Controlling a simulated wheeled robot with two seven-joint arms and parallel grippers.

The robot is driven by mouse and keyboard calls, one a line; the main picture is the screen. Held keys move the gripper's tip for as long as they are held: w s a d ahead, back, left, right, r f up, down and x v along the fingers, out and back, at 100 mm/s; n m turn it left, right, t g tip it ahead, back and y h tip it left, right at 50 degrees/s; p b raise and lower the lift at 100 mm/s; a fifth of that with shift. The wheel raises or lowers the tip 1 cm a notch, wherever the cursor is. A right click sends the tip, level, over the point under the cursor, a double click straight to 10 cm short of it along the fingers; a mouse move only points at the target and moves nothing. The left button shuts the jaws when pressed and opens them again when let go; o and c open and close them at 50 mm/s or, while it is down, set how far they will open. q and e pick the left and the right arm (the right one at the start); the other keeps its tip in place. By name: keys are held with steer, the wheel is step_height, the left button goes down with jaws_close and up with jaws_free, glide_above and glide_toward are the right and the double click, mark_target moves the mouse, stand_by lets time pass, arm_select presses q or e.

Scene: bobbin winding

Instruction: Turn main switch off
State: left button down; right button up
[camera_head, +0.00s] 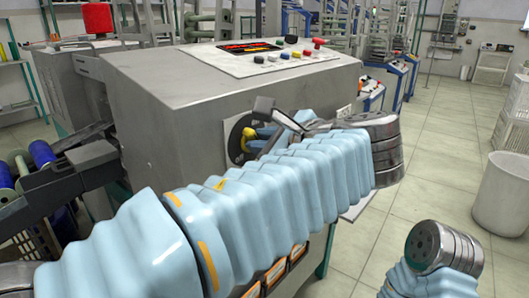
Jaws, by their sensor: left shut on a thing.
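The main switch (249,134) is on the side face of the grey machine cabinet (185,125). It shows as a yellow handle on a dark round plate, partly hidden by my left arm and gripper. My left gripper (264,128) is at the switch, its fingers shut on the yellow handle. The exact angle of the handle is hard to tell. My right arm shows only in the lower right corner, and its gripper is out of view.
A control panel with colored buttons (283,57) and a red knob (318,43) is on the cabinet top. A white bin (503,190) stands at the right. Blue bobbins (41,153) are at the left. The tiled floor right of the cabinet is mostly clear.

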arm_select(q)
steer(key=shift+s+a+f+n+t+h+b, duration=0.1)
steer(key=shift+f+n+t+b, duration=0.15)
steer(key=shift+n+t+b, duration=1.15)
steer(key=shift+s+a+f+n+t+h+b, duration=0.1)
steer(key=shift+f+n+t+b, duration=0.15)
steer(key=shift+n+b, duration=2.25)
steer(key=shift+s+a+f+n+t+h+b, duration=0.1)
steer(key=shift+f+n+t+b, duration=0.45)
steer(key=shift+b, duration=2.6)
steer(key=shift+r, duration=0.25)
steer(key=c, duration=1.1)
jaws_free()
steer(key=shift+s+d, duration=0.1)
steer(key=shift+s, duration=0.05)
